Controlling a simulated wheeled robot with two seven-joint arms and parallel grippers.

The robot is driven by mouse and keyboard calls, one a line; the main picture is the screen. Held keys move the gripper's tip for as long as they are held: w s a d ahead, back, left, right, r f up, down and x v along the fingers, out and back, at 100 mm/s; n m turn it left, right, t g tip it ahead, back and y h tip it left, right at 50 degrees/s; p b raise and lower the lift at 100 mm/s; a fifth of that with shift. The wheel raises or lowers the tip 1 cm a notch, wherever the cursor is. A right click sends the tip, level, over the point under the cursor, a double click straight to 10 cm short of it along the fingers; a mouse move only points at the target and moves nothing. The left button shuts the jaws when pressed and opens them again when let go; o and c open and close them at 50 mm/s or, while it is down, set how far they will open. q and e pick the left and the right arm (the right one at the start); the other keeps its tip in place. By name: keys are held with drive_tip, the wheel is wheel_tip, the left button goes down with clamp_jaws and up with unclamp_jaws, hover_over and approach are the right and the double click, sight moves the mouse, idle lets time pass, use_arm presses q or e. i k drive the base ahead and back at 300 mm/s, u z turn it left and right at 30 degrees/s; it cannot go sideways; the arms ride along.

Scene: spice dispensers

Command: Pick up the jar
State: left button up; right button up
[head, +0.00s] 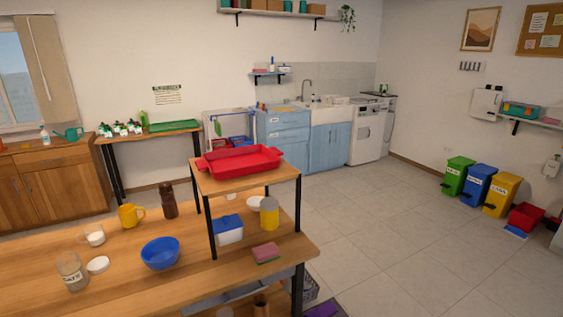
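A clear glass jar (72,272) with a pale label stands upright and open near the left front of the wooden table (200,280). A round white lid (98,264) lies on the table just right of it. A smaller glass vessel (94,236) with white contents stands behind the jar. Neither of my grippers shows in the head view.
A blue bowl (160,253), a yellow mug (131,215) and a brown grinder (169,200) stand right of and behind the jar. A raised shelf (284,176) bears red trays (239,160). Under it are a blue-and-white box (228,230) and a yellow can (269,212). A sponge (265,253) lies in front.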

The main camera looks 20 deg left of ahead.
sight(69, 263)
drive_tip(key=u, duration=0.85)
drive_tip(key=i, duration=0.85)
drive_tip(key=u, duration=0.65)
